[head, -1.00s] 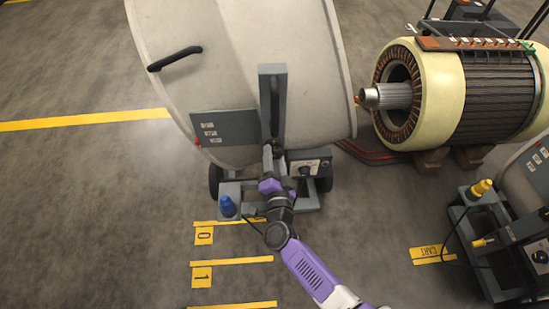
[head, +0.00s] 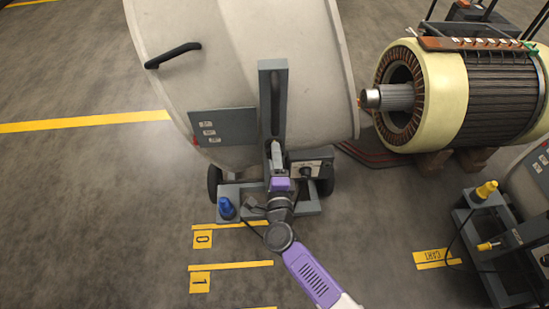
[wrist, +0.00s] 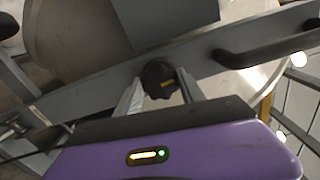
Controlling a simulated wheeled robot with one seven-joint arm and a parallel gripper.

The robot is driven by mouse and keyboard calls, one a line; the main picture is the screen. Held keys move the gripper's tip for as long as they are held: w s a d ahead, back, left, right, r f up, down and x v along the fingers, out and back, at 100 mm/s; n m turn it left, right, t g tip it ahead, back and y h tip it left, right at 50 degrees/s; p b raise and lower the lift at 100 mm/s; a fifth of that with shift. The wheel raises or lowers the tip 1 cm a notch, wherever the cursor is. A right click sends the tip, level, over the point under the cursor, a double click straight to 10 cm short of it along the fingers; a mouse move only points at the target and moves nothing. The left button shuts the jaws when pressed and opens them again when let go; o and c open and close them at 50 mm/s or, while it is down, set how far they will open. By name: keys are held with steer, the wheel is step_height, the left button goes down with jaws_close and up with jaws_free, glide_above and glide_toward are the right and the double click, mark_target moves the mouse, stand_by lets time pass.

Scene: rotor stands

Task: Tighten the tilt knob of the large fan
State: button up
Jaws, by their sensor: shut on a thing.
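The large fan (head: 230,60) is a big pale grey drum with a dark upright bracket (head: 272,85) on its near side. In the wrist view, the tilt knob (wrist: 160,79) is a black lobed knob with a yellow mark, set on a grey bar of the fan. My gripper (wrist: 161,92) has one finger on each side of the knob and is shut on it. In the head view, my gripper (head: 276,148) reaches the lower part of the bracket and hides the knob.
A control box (head: 306,170) and a blue plug (head: 226,207) are close beside my arm on the fan's base. A large motor (head: 450,90) lies at the right. A cart (head: 490,225) with yellow plugs stands at the lower right. Floor at the left is clear.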

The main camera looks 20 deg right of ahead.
steer(key=shift+s+f+m, duration=0.1)
steer(key=shift+m, duration=0.2)
stand_by(0.4)
steer(key=o, duration=1.4)
steer(key=shift+c, duration=0.2)
steer(key=p+v, duration=0.1)
steer(key=v, duration=0.6)
steer(key=shift+s, duration=0.35)
steer(key=shift+a, duration=0.15)
